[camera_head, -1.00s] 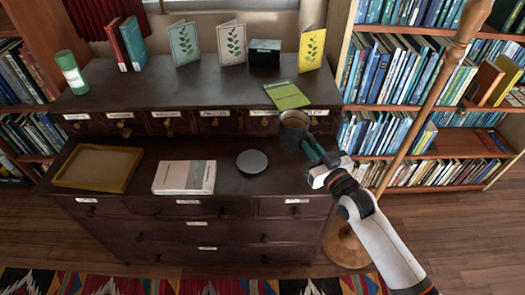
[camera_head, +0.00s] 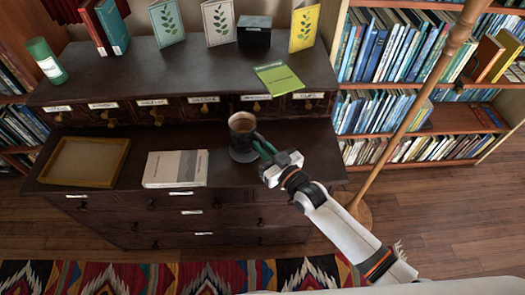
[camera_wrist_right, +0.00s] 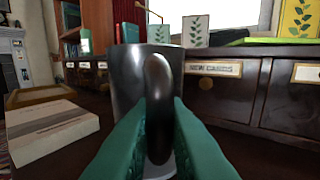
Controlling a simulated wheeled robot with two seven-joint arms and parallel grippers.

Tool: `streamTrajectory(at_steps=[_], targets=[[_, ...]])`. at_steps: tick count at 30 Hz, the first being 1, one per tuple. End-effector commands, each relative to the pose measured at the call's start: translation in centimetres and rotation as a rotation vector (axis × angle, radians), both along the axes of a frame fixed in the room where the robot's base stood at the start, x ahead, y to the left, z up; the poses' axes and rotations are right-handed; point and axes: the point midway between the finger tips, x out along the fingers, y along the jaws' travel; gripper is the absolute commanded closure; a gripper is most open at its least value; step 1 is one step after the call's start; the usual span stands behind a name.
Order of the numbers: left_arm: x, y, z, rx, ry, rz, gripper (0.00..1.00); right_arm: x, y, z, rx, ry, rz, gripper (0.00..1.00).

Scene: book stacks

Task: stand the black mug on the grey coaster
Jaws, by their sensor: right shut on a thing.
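The black mug (camera_head: 242,126), with brown contents showing inside its rim, is upright over the grey coaster (camera_head: 243,157). Only the coaster's near rim shows below the mug, and I cannot tell whether the mug touches it. My right gripper (camera_head: 262,147) comes from the right and is shut on the mug's handle. In the right wrist view, the green fingers (camera_wrist_right: 160,135) lie on both sides of the dark handle, and the mug (camera_wrist_right: 125,80) fills the middle. My left gripper is not in view.
A pale book (camera_head: 175,169) and a wooden tray (camera_head: 86,162) lie to the left on the dark cabinet's lower top. A green booklet (camera_head: 279,78) lies on the raised shelf behind. Small labelled drawers (camera_head: 205,105) stand close behind the mug.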

Motion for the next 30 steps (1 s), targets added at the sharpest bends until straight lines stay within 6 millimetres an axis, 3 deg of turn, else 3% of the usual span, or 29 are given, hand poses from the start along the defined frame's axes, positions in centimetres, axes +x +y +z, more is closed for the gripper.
streamTrajectory(at_steps=[5,17,18,21,30], targets=[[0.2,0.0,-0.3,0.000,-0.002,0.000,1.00,0.1,0.0,-1.9,0.002,-0.003,0.000,1.00],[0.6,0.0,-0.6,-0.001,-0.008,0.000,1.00,0.1,0.0,-2.4,0.004,-0.004,0.000,1.00],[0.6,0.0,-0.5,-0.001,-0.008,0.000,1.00,0.0,0.0,-2.4,0.001,0.001,0.000,0.81],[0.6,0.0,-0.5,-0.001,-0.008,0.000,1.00,0.0,0.0,-2.4,0.001,0.001,0.000,0.65],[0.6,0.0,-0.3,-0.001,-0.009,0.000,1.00,0.0,0.0,-2.1,0.001,0.001,0.000,0.65]])
